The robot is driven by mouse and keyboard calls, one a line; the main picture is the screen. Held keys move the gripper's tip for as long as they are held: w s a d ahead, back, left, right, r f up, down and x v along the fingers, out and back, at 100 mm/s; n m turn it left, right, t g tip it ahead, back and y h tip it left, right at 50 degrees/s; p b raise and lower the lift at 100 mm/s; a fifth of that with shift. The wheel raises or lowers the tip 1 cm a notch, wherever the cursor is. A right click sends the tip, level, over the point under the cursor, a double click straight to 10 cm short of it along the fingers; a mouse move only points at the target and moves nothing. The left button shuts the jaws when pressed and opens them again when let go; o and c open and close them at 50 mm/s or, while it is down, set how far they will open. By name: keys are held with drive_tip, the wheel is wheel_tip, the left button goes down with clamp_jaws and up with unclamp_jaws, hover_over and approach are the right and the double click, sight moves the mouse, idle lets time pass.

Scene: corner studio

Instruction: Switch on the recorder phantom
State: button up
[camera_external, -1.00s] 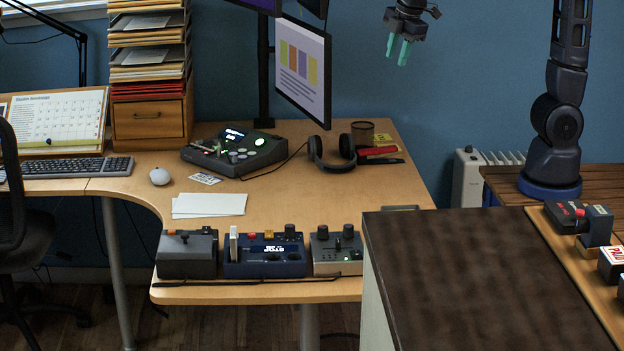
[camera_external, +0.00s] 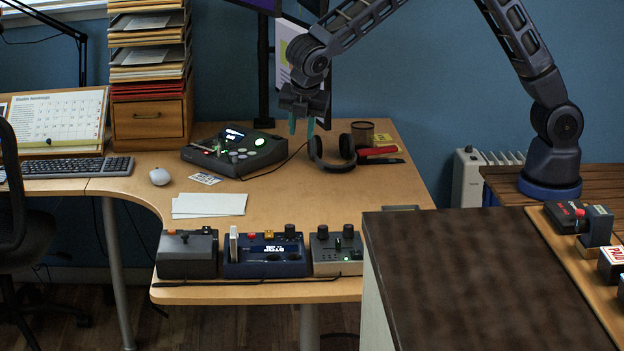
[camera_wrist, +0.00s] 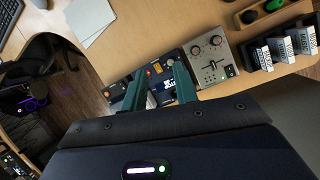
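On the desk's front edge stands a blue device (camera_external: 264,257) with a lit display, a red button, an orange part and a white upright piece; I take it for the recorder. I cannot read its labels or tell which control is the phantom switch. A dark grey box (camera_external: 187,255) is left of it and a grey knobbed unit (camera_external: 338,251) right of it. My gripper (camera_external: 301,132) is open and empty, above the desk. In the wrist view the fingers (camera_wrist: 160,70) frame and partly hide the blue device (camera_wrist: 167,70); the grey unit (camera_wrist: 211,64) shows to the right.
A console (camera_external: 235,151) with a green light and headphones (camera_external: 332,152) sit farther back on the desk. Papers (camera_external: 210,204) lie behind the front devices. A dark-topped counter (camera_external: 480,285) stands at the right. A monitor (camera_external: 290,50) is behind my arm.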

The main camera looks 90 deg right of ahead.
sight(269, 231)
drive_tip(key=w+a+f+n, duration=0.2)
drive_tip(key=w+f, duration=0.2)
drive_tip(key=f, duration=0.4)
drive_tip(key=w+a+f+n, duration=0.2)
drive_tip(key=w+f, duration=0.2)
drive_tip(key=f, duration=0.3)
drive_tip(key=shift+g, duration=0.3)
drive_tip(key=x, duration=1)
drive_tip(key=shift+w+d+f, duration=0.15)
drive_tip(key=shift+f, duration=0.25)
drive_tip(key=shift+c, duration=0.2)
